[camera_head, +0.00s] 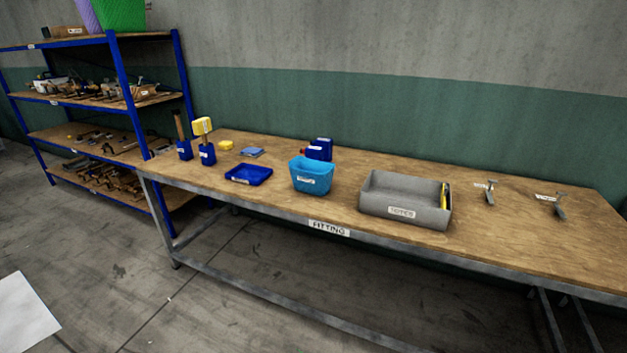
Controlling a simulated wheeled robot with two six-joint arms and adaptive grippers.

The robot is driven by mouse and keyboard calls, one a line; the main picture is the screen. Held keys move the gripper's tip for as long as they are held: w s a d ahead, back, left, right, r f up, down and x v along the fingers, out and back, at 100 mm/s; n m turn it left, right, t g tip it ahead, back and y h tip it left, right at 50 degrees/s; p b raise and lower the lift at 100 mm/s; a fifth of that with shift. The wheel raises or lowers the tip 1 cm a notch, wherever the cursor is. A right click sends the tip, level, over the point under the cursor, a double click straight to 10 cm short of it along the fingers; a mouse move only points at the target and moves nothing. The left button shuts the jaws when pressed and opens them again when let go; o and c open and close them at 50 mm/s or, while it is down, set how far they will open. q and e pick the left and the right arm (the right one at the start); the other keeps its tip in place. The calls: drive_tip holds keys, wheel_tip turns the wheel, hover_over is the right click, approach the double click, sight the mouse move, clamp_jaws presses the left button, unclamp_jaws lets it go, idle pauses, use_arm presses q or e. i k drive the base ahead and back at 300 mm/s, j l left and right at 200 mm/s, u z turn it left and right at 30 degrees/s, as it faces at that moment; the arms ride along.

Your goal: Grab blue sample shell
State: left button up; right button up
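Several blue things stand on the wooden bench (500,245); their labels are too small to read, so I cannot tell which is the sample shell. A light blue open container (311,178) stands near the front edge. A shallow dark blue tray (248,175) lies to its left. A dark blue block-like item (323,148) with a red part is behind the light blue container, which partly hides it. A flat grey-blue piece (251,152) lies farther back. Neither of my grippers is in view.
A grey bin (380,203) marked "NOTES" stands right of the light blue container. Two dark blue holders (207,158) with upright tools stand at the bench's left end. Two metal brackets (559,207) are at the right. A blue-framed shelf (120,65) stands left.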

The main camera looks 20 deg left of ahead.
sight(308, 175)
drive_tip(key=i+j, duration=0.1)
drive_tip(key=j, duration=0.3)
drive_tip(key=i+j, duration=0.15)
drive_tip(key=j, duration=0.25)
drive_tip(key=i+j, duration=0.1)
drive_tip(key=j, duration=0.25)
drive_tip(key=i+j, duration=0.15)
drive_tip(key=j, duration=0.25)
drive_tip(key=i+j, duration=0.1)
drive_tip(key=j, duration=0.3)
